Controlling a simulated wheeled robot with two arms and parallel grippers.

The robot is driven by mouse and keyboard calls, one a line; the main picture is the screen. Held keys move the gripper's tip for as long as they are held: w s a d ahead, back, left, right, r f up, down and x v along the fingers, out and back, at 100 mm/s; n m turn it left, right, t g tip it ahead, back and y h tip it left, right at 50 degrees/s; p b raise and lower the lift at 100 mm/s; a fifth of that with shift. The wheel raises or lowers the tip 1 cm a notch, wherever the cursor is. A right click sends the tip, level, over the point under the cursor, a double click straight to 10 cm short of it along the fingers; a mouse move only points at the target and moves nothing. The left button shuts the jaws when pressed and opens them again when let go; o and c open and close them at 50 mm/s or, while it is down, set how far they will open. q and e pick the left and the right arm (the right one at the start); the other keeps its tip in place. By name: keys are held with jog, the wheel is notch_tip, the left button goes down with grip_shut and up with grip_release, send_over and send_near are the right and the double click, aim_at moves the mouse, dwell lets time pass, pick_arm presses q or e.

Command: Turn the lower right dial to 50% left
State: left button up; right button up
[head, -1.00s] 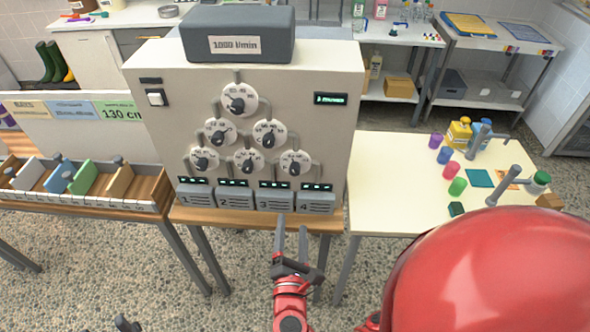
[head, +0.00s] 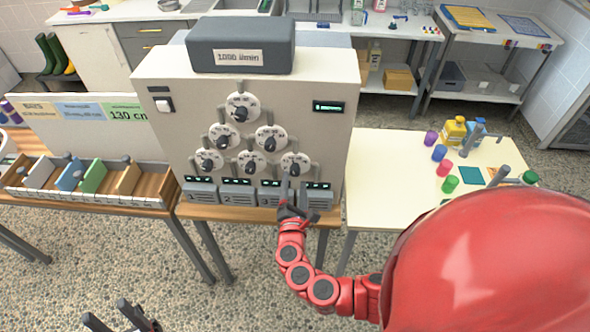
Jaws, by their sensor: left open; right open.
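The lower right dial (head: 297,158) is a round white dial with a dark knob, at the right end of the bottom row on the beige panel (head: 330,135). Its knob points down and to the left; the scale marks are too small to read. My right gripper (head: 294,183) is open just below this dial, its fingers pointing up in front of the numbered boxes. I cannot tell whether the fingers touch the knob. My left gripper (head: 108,313) is open and empty at the bottom left, far from the panel.
Several similar dials, such as the top dial (head: 242,107) and lower middle dial (head: 250,163), sit close by. A grey box (head: 241,47) tops the panel. A cream table (head: 385,180) with coloured cups stands right; a wooden file tray (head: 150,187) stands left.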

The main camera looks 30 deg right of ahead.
aim_at(295, 174)
jog(key=shift+p+x, duration=0.45)
jog(key=shift+x, duration=1.45)
grip_shut()
